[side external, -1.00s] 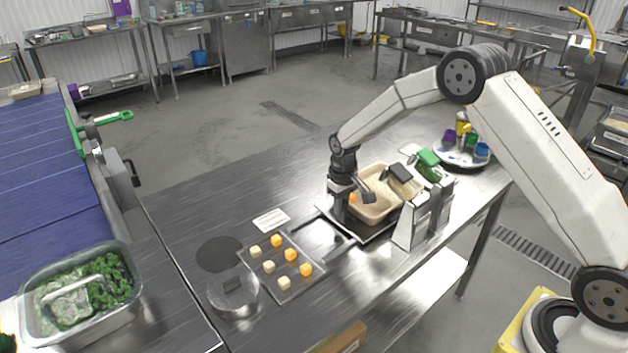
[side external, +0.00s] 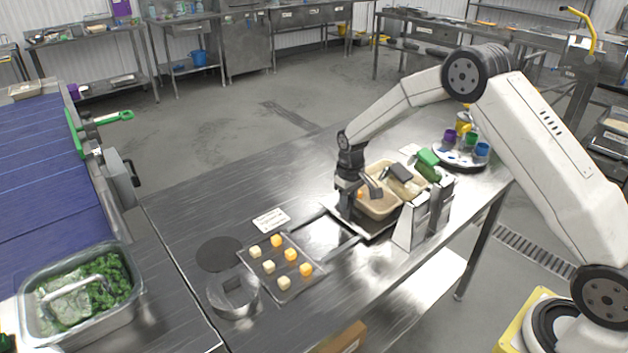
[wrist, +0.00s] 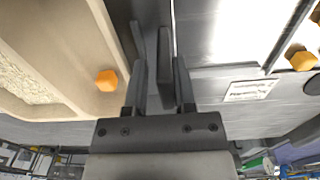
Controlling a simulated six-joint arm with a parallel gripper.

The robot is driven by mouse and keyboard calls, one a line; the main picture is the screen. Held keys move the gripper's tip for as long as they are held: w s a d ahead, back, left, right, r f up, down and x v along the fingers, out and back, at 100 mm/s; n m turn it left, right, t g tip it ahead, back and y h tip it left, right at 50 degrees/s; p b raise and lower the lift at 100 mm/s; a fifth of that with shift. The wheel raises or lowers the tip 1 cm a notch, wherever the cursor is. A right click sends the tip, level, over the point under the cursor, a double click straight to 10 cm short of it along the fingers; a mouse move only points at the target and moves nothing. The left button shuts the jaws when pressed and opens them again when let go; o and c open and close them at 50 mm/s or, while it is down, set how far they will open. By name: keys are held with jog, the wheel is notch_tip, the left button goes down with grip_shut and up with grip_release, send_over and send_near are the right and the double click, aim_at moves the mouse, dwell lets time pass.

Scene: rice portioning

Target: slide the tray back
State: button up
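The metal tray (side external: 368,234) lies on rails on the steel table, with a beige container (side external: 374,211) of rice on it. The container's wall also shows at the left in the wrist view (wrist: 88,45), with an orange cube (wrist: 106,80) inside it. My gripper (side external: 347,213) points down at the tray's near left end, beside the container. In the wrist view my fingers (wrist: 160,75) stand apart on either side of a dark upright bar (wrist: 164,60). A gap shows on the bar's left; contact on its right is unclear. The fingertips are hidden in the side view.
A pale stand (side external: 408,232) is close to the tray's right side. A flat tray of yellow and orange cubes (side external: 296,284), a label card (side external: 270,219) and a round metal pot (side external: 233,300) are to the left. A round plate with coloured cups (side external: 455,160) is behind. Bare rails lie left of the tray.

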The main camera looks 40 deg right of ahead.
jog(key=shift+r, duration=0.1)
jog(key=shift+r, duration=3.8)
jog(key=shift+s, duration=0.1)
jog(key=shift+s+a+r, duration=0.15)
jog(key=s+a+r+t, duration=0.1)
jog(key=s+a, duration=0.2)
jog(key=s, duration=0.9)
jog(key=s+a+r+t, duration=0.1)
jog(key=s+a, duration=0.2)
jog(key=s, duration=0.9)
jog(key=shift+a+t, duration=0.2)
jog(key=shift+t, duration=0.1)
